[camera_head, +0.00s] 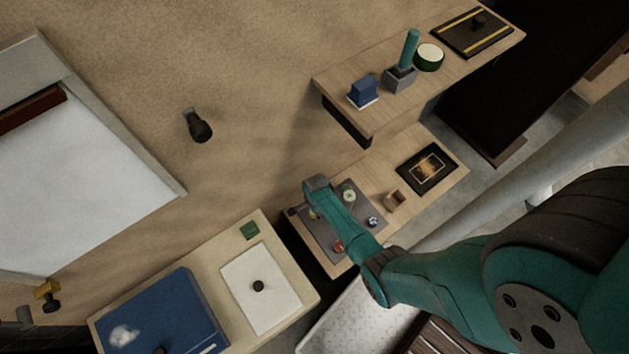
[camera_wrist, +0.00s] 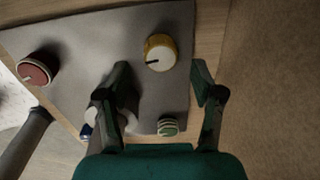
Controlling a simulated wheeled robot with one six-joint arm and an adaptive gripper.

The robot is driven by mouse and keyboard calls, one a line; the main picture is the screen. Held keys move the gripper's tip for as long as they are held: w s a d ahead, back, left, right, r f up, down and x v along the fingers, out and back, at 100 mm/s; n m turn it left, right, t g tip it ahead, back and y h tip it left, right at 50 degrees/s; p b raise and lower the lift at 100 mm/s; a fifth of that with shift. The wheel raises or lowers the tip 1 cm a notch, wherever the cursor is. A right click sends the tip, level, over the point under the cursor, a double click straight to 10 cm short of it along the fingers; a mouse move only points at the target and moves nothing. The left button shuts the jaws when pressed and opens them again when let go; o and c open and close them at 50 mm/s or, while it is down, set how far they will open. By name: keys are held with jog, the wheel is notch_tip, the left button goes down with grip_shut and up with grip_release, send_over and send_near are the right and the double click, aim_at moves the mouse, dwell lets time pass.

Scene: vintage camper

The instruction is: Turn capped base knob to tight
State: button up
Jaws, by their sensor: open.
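A grey panel (camera_wrist: 95,45) carries several knobs. A yellow knob (camera_wrist: 160,52) with a pale cap and a dark pointer line lies just beyond and between the fingertips of my gripper (camera_wrist: 163,82). A red knob (camera_wrist: 38,69) with a pale pointer mark is at the left. A green-and-white striped knob (camera_wrist: 168,127) shows between the fingers, nearer the palm. A blue knob (camera_wrist: 87,130) is partly hidden beside the left finger. I cannot tell which one is the capped base knob. My gripper is open and empty. In the head view my arm covers part of the panel (camera_head: 352,252).
A black framed card (camera_head: 427,167) and a small brown block (camera_head: 394,200) are on the same counter. A shelf (camera_head: 340,84) above holds a blue block, a teal-handled item and a round tin. A wall rises close beside the panel (camera_wrist: 270,60).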

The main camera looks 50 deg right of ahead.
notch_tip(320, 180, up, 8)
jog(key=shift+s+r, duration=0.2)
jog(key=shift+r, duration=0.05)
jog(key=shift+a, duration=0.1)
dwell(0.6)
jog(key=n+t, duration=0.3)
jog(key=n, duration=0.2)
send_near(315, 215)
jog(key=s+a+r, duration=0.4)
jog(key=s+a, duration=0.1)
jog(key=s+a+r+n+t+h, duration=0.1)
jog(key=s+a+r+n+t, duration=0.2)
jog(key=s+a+r+n, duration=0.25)
jog(key=s+a+r+n+t, duration=0.1)
jog(key=s+r+n+t, duration=0.1)
jog(key=r, duration=0.9)
jog(key=s+r+n+t, duration=0.3)
jog(key=s+r+n, duration=0.2)
jog(key=r, duration=0.7)
jog(key=s+a+r+n+t+y, duration=0.1)
jog(key=s+r+n+t, duration=0.2)
jog(key=r, duration=0.9)
jog(key=shift+s+a, duration=0.35)
jog(key=shift+s, duration=0.75)
jog(key=shift+r+n, duration=0.15)
jog(key=shift+n, duration=0.1)
